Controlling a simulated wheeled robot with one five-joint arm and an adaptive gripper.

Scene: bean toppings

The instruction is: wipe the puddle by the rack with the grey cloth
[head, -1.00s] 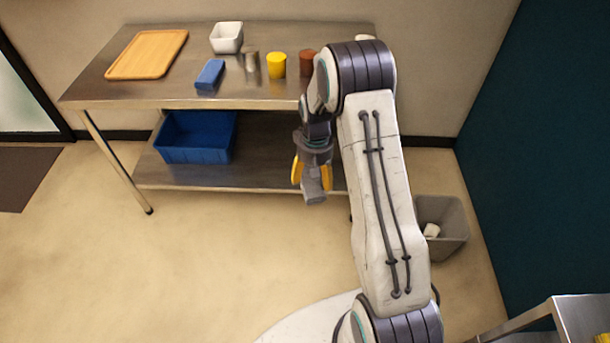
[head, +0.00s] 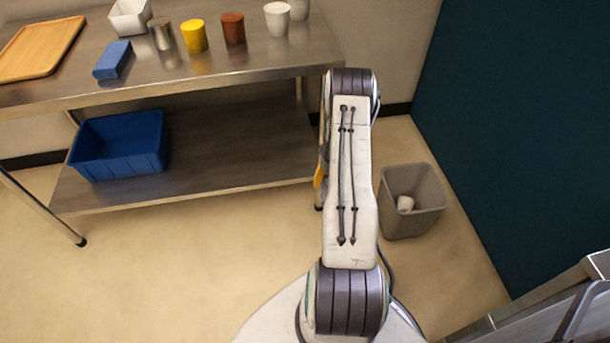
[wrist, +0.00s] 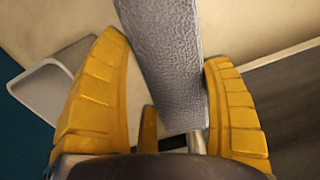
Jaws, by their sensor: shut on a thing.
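The grey cloth (wrist: 165,50) is a textured strip between the yellow fingers of my gripper (wrist: 164,62) in the wrist view. My gripper is shut on it, and the cloth extends past the fingertips to the top of the picture. In the head view, my arm hides the cloth and most of the gripper; only a yellow bit of a finger shows beside the arm, near the table's right leg. I see no puddle in either view. I cannot tell which thing is the rack.
A steel table (head: 270,62) holds a blue block (head: 113,60), a wooden board (head: 40,50) and several cups. A blue crate (head: 120,150) sits on its lower shelf. A grey bin (head: 412,215) stands right of my arm. Metal furniture (head: 560,310) edges the lower right. Floor at left front is clear.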

